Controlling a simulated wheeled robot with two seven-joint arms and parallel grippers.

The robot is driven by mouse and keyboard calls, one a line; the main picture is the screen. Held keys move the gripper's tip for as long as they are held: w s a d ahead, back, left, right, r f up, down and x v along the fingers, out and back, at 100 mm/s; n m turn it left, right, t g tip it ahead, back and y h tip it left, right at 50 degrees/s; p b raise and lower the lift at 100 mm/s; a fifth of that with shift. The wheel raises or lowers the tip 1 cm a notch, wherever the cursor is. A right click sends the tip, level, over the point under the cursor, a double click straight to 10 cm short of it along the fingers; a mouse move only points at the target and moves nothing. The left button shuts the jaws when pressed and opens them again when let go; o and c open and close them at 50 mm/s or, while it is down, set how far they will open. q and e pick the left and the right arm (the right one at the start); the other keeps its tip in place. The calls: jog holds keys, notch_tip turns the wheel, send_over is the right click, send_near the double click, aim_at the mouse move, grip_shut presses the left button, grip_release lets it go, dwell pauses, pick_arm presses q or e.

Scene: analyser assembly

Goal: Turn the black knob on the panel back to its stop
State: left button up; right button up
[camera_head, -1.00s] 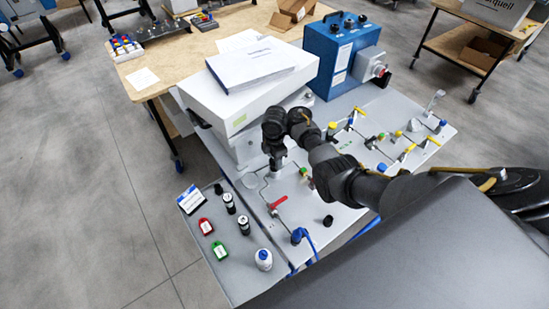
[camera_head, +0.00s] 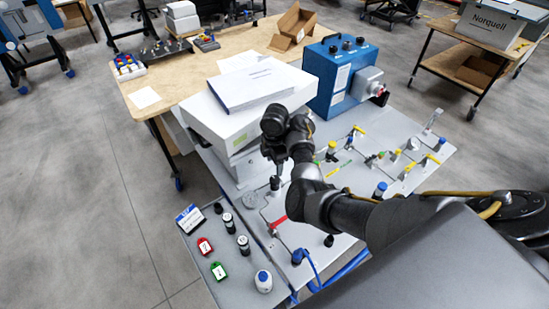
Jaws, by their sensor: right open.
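The grey panel (camera_head: 408,162) carries several small coloured valves and fittings. A small black knob (camera_head: 328,240) stands on its near part, below my right forearm. My right gripper (camera_head: 275,184) points down over the panel's left part, beyond the knob and to its left. It is open and apart from the knob, with nothing seen between its fingers. A red lever (camera_head: 278,222) lies between gripper and knob, on the near left of the panel. My left gripper is out of view.
A white box (camera_head: 218,122) with papers on top stands behind my right gripper. A blue unit (camera_head: 325,83) stands at the panel's back. A grey tray (camera_head: 225,290) at left holds vials, red and green tags and a white bottle (camera_head: 263,281).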

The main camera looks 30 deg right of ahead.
notch_tip(320, 180, up, 2)
jog(key=shift+r, duration=0.25)
dwell(0.8)
